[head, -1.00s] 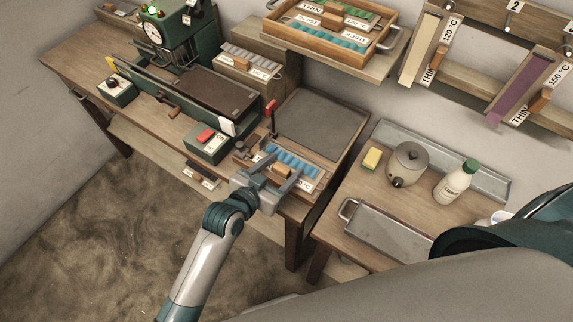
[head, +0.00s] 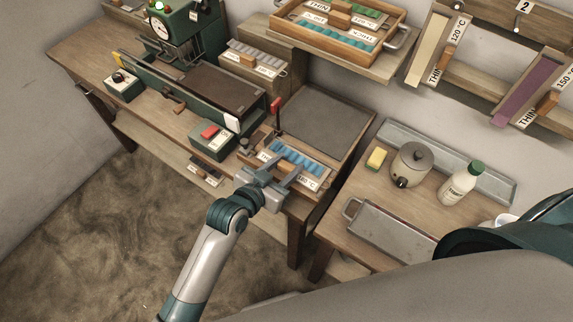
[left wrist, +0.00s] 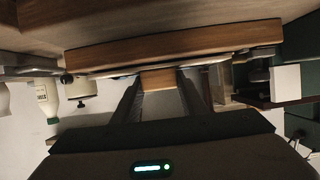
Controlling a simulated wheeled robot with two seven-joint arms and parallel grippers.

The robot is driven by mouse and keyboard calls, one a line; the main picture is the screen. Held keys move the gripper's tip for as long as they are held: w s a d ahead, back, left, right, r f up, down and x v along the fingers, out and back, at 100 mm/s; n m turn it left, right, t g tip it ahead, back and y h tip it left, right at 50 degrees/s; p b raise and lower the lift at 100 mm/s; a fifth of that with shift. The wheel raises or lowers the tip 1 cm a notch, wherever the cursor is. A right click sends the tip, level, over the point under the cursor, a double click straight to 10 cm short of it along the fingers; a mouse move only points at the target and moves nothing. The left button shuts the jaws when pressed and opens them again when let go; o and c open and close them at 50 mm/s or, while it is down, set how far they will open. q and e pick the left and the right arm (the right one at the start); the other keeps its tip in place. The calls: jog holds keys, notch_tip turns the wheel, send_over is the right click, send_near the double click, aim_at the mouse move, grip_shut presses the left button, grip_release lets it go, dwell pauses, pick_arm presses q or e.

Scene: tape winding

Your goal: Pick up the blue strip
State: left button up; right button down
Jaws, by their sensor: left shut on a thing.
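The blue strip (head: 298,157) shows as a row of blue segments with white labels along its near side, at the front of the bench's right part. My left gripper (head: 281,172) is at its near side, with the fingers pointing toward it. In the left wrist view the gripper is shut on a small tan wooden block (left wrist: 157,79), which looks like the strip's handle. The gripper hides part of the strip and the block in the head view. I cannot tell whether the strip touches the bench. My right gripper is not in view.
A red-handled lever (head: 275,110) and a grey plate (head: 325,117) are just behind the strip. A green box with a red switch (head: 211,137) is to the left. The side table (head: 350,240) holds a pot (head: 411,165), a bottle (head: 460,184) and a yellow sponge (head: 376,158).

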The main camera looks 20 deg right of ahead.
pick_arm(q)
jog(key=s+d+r+b, duration=0.3)
jog(key=s+d+r, duration=0.4)
jog(key=s, duration=0.3)
jog(key=shift+s+d+r, duration=0.35)
jog(key=shift+s+d, duration=0.05)
jog(key=shift+d, duration=0.35)
